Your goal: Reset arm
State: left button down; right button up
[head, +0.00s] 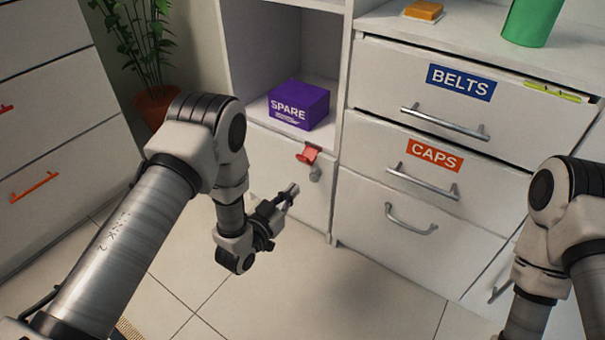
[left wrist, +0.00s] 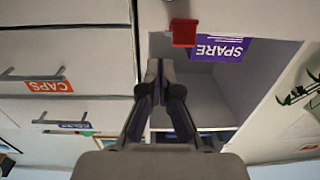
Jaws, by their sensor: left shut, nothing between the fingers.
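My left gripper (head: 286,197) is in front of the low white door under the open wardrobe compartment in the head view. Its fingers are together with nothing between them, and they also show closed in the left wrist view (left wrist: 160,68). A red tag or latch (head: 307,154) is on the upper part of that door, above a round grey knob (head: 315,173). The red piece also shows in the left wrist view (left wrist: 184,33), apart from the fingertips. My right arm comes in at the right edge of the head view, but its gripper is out of the picture.
A purple SPARE box (head: 299,105) sits in the open compartment. A BELTS drawer (head: 390,80) and a CAPS drawer (head: 372,148) are at the right, with another handled drawer (head: 365,205) below. A potted plant (head: 158,103) stands at the left. The tiled floor (head: 330,290) in front is clear.

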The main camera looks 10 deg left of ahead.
pick_arm(q)
jog(key=s+a+f+n+g+y+p, duration=0.1)
jog(key=s+a+f+g+y, duration=0.15)
jog(key=s+f+g, duration=0.5)
jog(key=s+a+f+n+g+y+p, duration=0.1)
jog(key=s+a+f+n+g+y, duration=0.3)
jog(key=s, duration=0.7)
jog(key=s+a+f+m+g, duration=0.1)
jog(key=s+f+g, duration=0.15)
jog(key=s, duration=0.65)
jog(key=s+a+f+g, duration=0.1)
jog(key=s+g, duration=0.2)
jog(key=s, duration=0.5)
notch_tip(320, 180, up, 38)
jog(key=p, duration=3.7)
jog(key=shift+s+d+f+h, duration=0.15)
jog(key=shift+d+h, duration=0.15)
jog(key=shift+h, duration=0.15)
jog(key=c, duration=1.8)
grip_release()
jog(key=shift+p, duration=0.3)
jog(key=shift+c, duration=0.2)
